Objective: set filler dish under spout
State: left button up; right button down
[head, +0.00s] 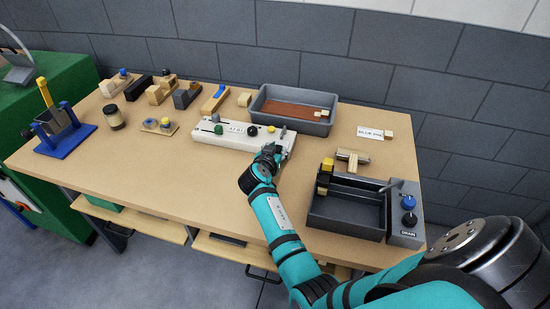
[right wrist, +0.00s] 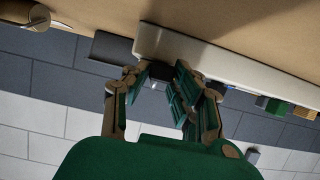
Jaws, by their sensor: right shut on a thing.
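My right gripper (head: 268,152) is at the front edge of a long white block (head: 222,137) with several knobs on top. In the right wrist view its fingers (right wrist: 160,82) are shut on a small dark piece (right wrist: 160,70) by the white block (right wrist: 215,62). I cannot tell what this piece is. I cannot single out the filler dish. A grey hopper (head: 55,122) with a yellow handle stands in a blue stand (head: 66,143) at the far left. A grey lever or spout (head: 392,184) shows above the grey basin (head: 345,212) at the right. My left gripper is not in view.
A grey tray (head: 262,97) with a brown bed stands at the back. A jar (head: 114,117), a wooden holder (head: 160,127) and several wooden blocks fill the left and back. Blue and black knobs (head: 409,203) sit beside the basin. The table's front left is clear.

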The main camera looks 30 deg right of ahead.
aim_at(277, 150)
jog(key=shift+w+d+r, duration=0.1)
jog(key=shift+r, duration=0.1)
jog(key=c, duration=1.4)
grip_release()
jog(key=o, duration=0.3)
jog(key=shift+w+d+f, duration=0.1)
jog(key=shift+d+f, duration=0.05)
jog(key=shift+f, duration=0.05)
jog(key=shift+r, duration=0.2)
notch_tip(277, 150, up, 10)
jog(key=shift+f, duration=0.15)
jog(key=shift+f, duration=0.1)
